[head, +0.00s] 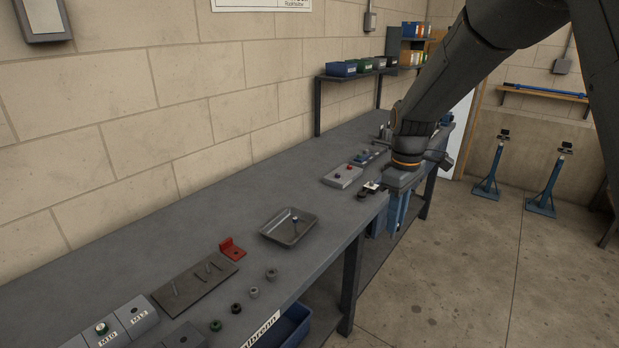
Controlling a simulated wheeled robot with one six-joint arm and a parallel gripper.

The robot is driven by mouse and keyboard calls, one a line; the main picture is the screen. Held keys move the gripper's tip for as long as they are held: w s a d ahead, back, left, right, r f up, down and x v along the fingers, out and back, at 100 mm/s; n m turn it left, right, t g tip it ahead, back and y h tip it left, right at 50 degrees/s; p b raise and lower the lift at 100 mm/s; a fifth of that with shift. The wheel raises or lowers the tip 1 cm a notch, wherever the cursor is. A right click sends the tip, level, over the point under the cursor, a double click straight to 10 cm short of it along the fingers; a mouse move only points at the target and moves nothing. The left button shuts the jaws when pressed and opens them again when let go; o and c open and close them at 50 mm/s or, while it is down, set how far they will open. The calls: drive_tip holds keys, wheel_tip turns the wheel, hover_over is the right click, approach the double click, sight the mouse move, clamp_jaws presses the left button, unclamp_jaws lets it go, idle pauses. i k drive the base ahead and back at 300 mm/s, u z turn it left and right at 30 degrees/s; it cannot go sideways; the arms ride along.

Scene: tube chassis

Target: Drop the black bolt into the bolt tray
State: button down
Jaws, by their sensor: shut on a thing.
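My gripper (371,187) is over the front edge of the workbench, pointing left in the picture. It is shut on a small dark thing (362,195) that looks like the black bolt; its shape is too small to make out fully. The bolt tray (268,236), a shallow grey metal dish, lies on the bench to the left of my gripper and nearer the camera. One small bolt with a dark bluish head (295,219) is in the tray. My gripper is apart from the tray.
A light grey block (343,178) with red and dark knobs is just left of my gripper. Nearer stand a red bracket (232,250), a dark plate with pins (195,284), several nuts and labelled grey blocks (137,315). Bench between block and tray is clear.

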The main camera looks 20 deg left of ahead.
sight(289, 232)
drive_tip(key=i, duration=1.05)
drive_tip(key=u, duration=1.15)
